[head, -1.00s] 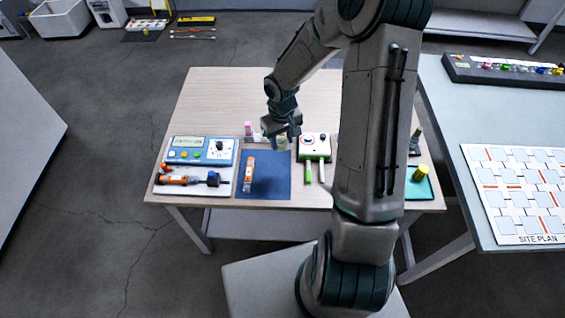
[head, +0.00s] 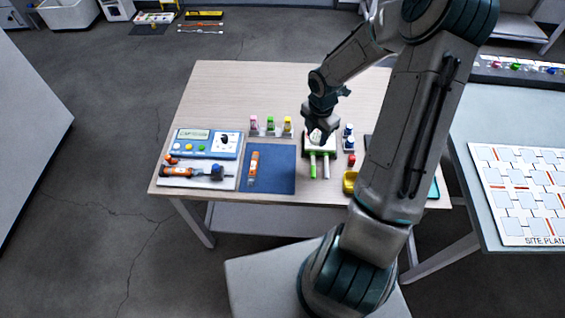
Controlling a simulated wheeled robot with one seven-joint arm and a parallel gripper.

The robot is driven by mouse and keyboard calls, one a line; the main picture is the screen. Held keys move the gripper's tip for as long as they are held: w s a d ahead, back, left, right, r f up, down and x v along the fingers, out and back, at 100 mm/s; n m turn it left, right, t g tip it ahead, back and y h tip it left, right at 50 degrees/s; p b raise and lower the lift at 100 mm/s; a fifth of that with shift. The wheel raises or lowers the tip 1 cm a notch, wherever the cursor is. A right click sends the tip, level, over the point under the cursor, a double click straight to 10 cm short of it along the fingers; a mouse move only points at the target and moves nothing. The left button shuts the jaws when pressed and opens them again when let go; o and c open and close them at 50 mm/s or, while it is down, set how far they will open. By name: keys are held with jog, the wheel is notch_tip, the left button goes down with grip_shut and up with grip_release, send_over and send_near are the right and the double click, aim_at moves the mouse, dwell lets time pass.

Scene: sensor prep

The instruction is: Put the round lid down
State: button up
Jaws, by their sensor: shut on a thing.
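My gripper (head: 321,136) is over the white and green device (head: 331,151) at the middle of the table, fingers pointing down. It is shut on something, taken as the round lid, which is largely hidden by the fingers. A pale patch shows at the fingertips, but I cannot tell whether it is the lid or the device's white top. I cannot tell if the held thing touches the device. Two handles, one green and one pale, stick out from the device's front.
Bottles with pink, green and yellow caps (head: 270,126) stand to the left, behind a blue mat (head: 275,180) with an orange tool (head: 254,165). A meter (head: 194,142) is at far left. White and blue bottles (head: 348,138) and a yellow item (head: 350,182) are to the right. The table's back (head: 240,85) is clear.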

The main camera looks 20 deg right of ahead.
jog(key=n, duration=0.1)
jog(key=d+n, duration=0.1)
jog(key=shift+s+f+n, duration=0.1)
jog(key=shift+s+n, duration=0.05)
jog(key=shift+n, duration=0.15)
jog(key=shift+a+f, duration=0.1)
jog(key=shift+a, duration=0.05)
send_over(282, 163)
notch_tip(282, 163, down, 7)
jog(key=shift+r, duration=0.15)
jog(key=shift+f, duration=2)
jog(key=shift+f, duration=0.1)
jog(key=shift+f, duration=0.15)
jog(key=o, duration=0.8)
jog(key=shift+c, duration=0.2)
jog(key=shift+r, duration=0.2)
